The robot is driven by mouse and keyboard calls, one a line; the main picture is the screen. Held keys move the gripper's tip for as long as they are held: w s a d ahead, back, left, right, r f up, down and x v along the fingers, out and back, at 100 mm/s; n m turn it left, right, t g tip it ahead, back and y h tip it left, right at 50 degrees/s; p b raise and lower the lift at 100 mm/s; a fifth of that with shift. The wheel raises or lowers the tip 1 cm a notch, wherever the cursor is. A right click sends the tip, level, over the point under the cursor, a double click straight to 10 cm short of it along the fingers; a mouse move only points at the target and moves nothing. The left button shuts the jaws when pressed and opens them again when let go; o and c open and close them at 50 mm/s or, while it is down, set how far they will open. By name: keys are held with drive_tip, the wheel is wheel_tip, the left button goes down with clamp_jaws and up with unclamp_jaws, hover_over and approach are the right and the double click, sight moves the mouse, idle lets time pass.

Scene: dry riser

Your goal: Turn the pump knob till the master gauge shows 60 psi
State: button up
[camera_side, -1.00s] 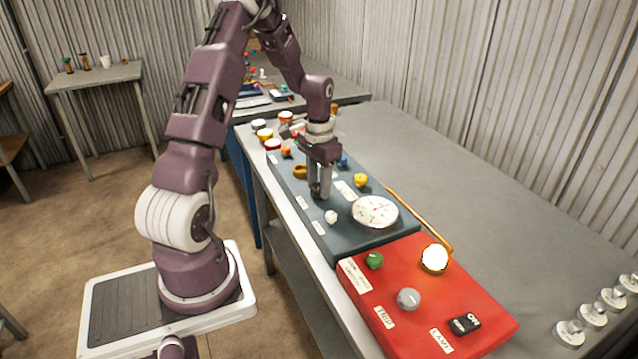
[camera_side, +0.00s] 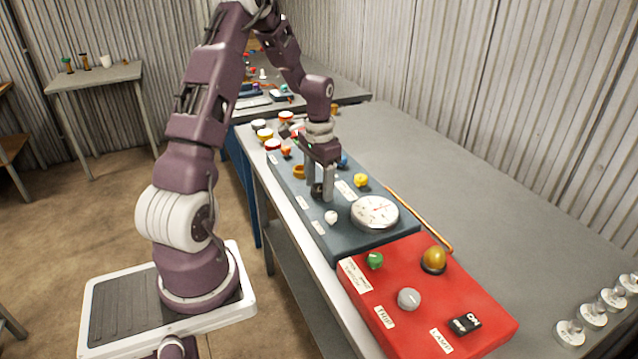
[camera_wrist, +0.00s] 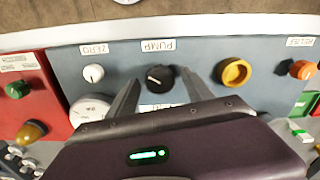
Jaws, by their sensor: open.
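The black pump knob (camera_wrist: 160,78) sits under the PUMP label (camera_wrist: 158,46) in the wrist view. It also shows between my fingers in the side view (camera_side: 317,190). My gripper (camera_side: 320,196) is open, its two fingers spread on either side of the knob; I cannot tell whether they touch it. In the wrist view my gripper's fingers (camera_wrist: 158,92) reach toward the knob. The large white gauge (camera_side: 375,212) lies on the blue-grey panel; its needle reading is too small to tell. The gauge is partly hidden in the wrist view (camera_wrist: 90,108).
A white ZERO knob (camera_side: 331,217), a yellow knob (camera_side: 361,180) and an orange ring-shaped knob (camera_side: 299,171) are close by. The red box (camera_side: 400,275) holds a green knob (camera_side: 374,260), a grey knob (camera_side: 408,298) and an amber lamp (camera_side: 433,260).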

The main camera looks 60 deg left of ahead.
sight(319, 186)
wheel_tip(319, 186, up, 7)
drive_tip(key=shift+r, duration=0.1)
idle(0.3)
drive_tip(key=s+d+r+m+t+y, duration=0.1)
drive_tip(key=s+d+r+t, duration=0.15)
drive_tip(key=d+r, duration=1.1)
drive_tip(key=s+d+m+t+h, duration=0.1)
drive_tip(key=s+d+t, duration=0.2)
drive_tip(key=s+d, duration=1)
drive_tip(key=shift+s+r, duration=0.25)
drive_tip(key=shift+s, duration=0.2)
